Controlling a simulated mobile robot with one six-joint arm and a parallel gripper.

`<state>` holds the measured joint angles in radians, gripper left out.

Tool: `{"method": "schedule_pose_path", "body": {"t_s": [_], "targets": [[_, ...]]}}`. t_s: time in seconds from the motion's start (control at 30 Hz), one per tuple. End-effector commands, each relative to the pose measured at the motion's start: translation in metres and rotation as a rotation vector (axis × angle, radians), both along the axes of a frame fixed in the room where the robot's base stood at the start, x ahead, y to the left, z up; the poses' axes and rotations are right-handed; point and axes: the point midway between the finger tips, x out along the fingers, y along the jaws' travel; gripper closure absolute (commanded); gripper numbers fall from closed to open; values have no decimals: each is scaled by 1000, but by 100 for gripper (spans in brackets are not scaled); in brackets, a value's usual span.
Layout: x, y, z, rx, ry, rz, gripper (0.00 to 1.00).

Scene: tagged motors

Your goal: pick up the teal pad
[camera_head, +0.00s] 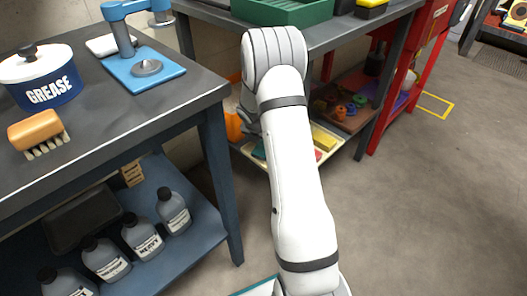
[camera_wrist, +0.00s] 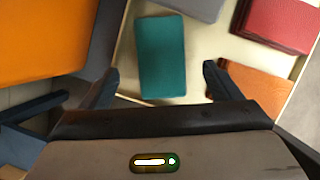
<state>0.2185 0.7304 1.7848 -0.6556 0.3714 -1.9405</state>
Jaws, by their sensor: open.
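The teal pad (camera_wrist: 161,58) is a flat rectangle lying in a shallow pale tray (camera_wrist: 122,62), seen in the wrist view just beyond and between my fingertips. My gripper (camera_wrist: 160,82) is open and empty, with one dark finger to the left of the pad and one to the right. I cannot tell the height of the fingers above the pad. In the head view my white arm hides most of the tray; a small teal piece (camera_head: 259,150) shows beside my arm, on the lower shelf.
A red pad (camera_wrist: 278,20), an orange-brown pad (camera_wrist: 258,88) and a grey pad (camera_wrist: 196,8) lie around the teal pad. A large orange object (camera_wrist: 45,40) stands at the left. Table legs flank the shelf; a blue bench (camera_head: 150,100) with a grease tin (camera_head: 45,85) is at left.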

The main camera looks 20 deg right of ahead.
Motion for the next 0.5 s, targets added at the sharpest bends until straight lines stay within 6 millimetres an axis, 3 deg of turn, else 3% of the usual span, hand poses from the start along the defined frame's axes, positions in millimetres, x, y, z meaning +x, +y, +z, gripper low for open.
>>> {"method": "schedule_pose_path", "body": {"t_s": [0.27,0.5], "targets": [[8,-10,-40,1,2,-1,15],[10,-11,-42,0,0,0,15]]}}
